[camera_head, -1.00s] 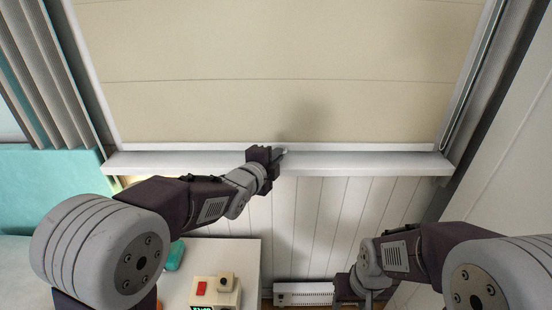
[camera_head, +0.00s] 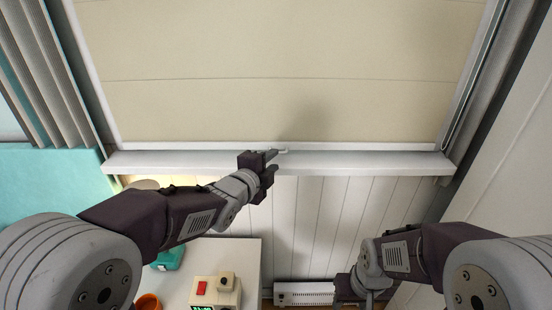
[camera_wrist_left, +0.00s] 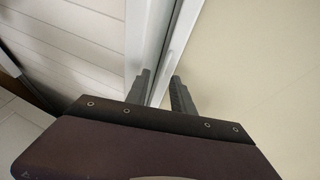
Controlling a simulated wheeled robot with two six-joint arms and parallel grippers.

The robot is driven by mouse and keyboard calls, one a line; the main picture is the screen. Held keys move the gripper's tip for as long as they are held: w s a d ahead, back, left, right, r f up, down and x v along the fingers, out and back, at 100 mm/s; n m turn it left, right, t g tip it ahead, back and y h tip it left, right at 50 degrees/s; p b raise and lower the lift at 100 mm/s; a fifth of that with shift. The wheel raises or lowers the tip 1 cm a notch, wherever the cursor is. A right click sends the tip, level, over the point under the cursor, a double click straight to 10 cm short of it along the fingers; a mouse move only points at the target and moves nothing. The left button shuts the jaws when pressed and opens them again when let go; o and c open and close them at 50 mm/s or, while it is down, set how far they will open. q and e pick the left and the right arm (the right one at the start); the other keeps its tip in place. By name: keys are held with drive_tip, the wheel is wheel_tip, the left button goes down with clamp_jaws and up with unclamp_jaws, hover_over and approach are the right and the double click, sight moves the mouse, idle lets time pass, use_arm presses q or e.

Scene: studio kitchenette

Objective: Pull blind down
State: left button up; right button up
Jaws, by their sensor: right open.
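The beige blind (camera_head: 290,90) covers the window in the head view. Its white bottom edge (camera_head: 200,146) lies just above the white sill (camera_head: 360,163). A small pale tab (camera_head: 284,151) shows at the bottom edge, beside my left gripper's upper finger. My left gripper (camera_head: 275,161) is open in front of the sill, its fingers apart. In the left wrist view, the two fingers (camera_wrist_left: 160,82) point toward the white sill and rail, with the blind (camera_wrist_left: 250,60) to the right. Contact cannot be told. My right gripper (camera_head: 358,291) hangs low, away from the blind, partly hidden.
A white cabinet top (camera_head: 245,265) below holds a cream box with a red button (camera_head: 215,292), a teal item (camera_head: 168,259) and an orange cup (camera_head: 148,303). A white heater (camera_head: 303,293) is at the wall base. Vertical slats (camera_head: 45,70) hang at left.

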use_arm(q)
drive_tip(key=v, duration=0.5)
drive_tip(key=shift+s, duration=0.15)
drive_tip(key=s+a+f+n+g+y, duration=0.3)
drive_tip(key=a+f+n, duration=0.2)
drive_tip(key=a+f, duration=0.3)
drive_tip(key=s+a+f+n+g+y, duration=0.3)
drive_tip(key=a+f+n, duration=0.2)
drive_tip(key=f, duration=0.4)
drive_tip(key=s+a+f+n+g, duration=0.1)
drive_tip(key=s+f+n+g, duration=0.25)
drive_tip(key=s+n, duration=0.3)
drive_tip(key=s+f+n+g, duration=0.3)
drive_tip(key=s+f+n, duration=0.15)
drive_tip(key=s, duration=0.35)
wheel_tip(320, 180, up, 15)
drive_tip(key=p, duration=1.4)
drive_tip(key=shift+f, duration=0.25)
